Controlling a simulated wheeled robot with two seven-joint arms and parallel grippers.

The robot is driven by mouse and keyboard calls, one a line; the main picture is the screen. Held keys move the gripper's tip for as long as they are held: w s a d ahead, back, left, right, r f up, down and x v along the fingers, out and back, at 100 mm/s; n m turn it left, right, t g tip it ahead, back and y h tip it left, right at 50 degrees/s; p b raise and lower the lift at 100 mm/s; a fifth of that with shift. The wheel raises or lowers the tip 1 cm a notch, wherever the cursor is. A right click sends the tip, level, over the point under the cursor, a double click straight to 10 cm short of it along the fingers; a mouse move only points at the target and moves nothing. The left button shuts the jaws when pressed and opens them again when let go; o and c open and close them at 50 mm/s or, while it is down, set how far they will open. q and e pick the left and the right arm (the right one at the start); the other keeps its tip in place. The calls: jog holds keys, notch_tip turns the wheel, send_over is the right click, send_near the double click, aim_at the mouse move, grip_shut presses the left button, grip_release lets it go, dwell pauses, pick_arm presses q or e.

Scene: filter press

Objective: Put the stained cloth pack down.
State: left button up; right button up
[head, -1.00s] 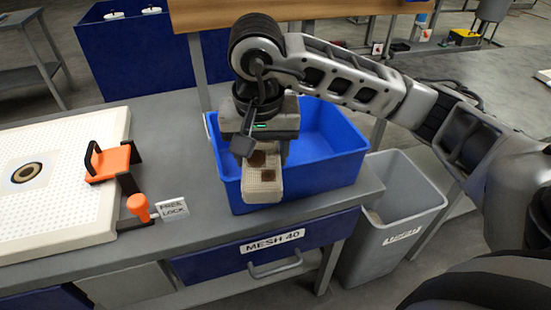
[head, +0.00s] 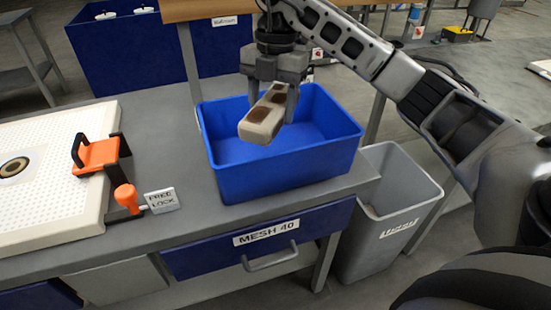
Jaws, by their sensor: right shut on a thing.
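The stained cloth pack (head: 262,121) is a beige block with dark brown patches on its top. My right gripper (head: 275,88) is shut on it and holds it tilted above the blue bin (head: 285,178). The pack hangs over the open bin, apart from its floor as far as I can see. The bin stands on the grey bench and its visible inside looks empty. My left gripper is out of view.
A white perforated plate (head: 50,205) with an orange clamp (head: 100,155) lies at the left, beside a lock label (head: 161,200). A blue MESH 40 drawer (head: 200,252) is below the bench. A grey waste bin (head: 390,215) stands on the floor at right.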

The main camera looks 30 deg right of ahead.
aim_at(278, 148)
jog(key=m, duration=0.1)
jog(key=d+f+m+b, duration=0.1)
jog(key=m, duration=0.1)
jog(key=f+m, duration=0.1)
jog(key=m, duration=0.1)
jog(key=shift+w+d+t, duration=0.15)
jog(key=shift+w+t, duration=0.15)
jog(key=shift+t, duration=0.1)
jog(key=m, duration=0.1)
jog(key=m+b, duration=0.1)
jog(key=d+f+m, duration=0.1)
jog(key=m, duration=0.1)
jog(key=shift+w+t, duration=0.25)
jog(key=shift+t, duration=0.05)
jog(key=shift+m, duration=0.3)
notch_tip(278, 148, down, 6)
jog(key=shift+r+b, duration=0.25)
jog(key=shift+b, duration=0.05)
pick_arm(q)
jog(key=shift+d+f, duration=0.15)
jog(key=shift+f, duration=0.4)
pick_arm(e)
jog(key=shift+f, duration=2.15)
jog(key=shift+f, duration=0.15)
jog(key=o, duration=1)
jog(key=shift+o, duration=0.2)
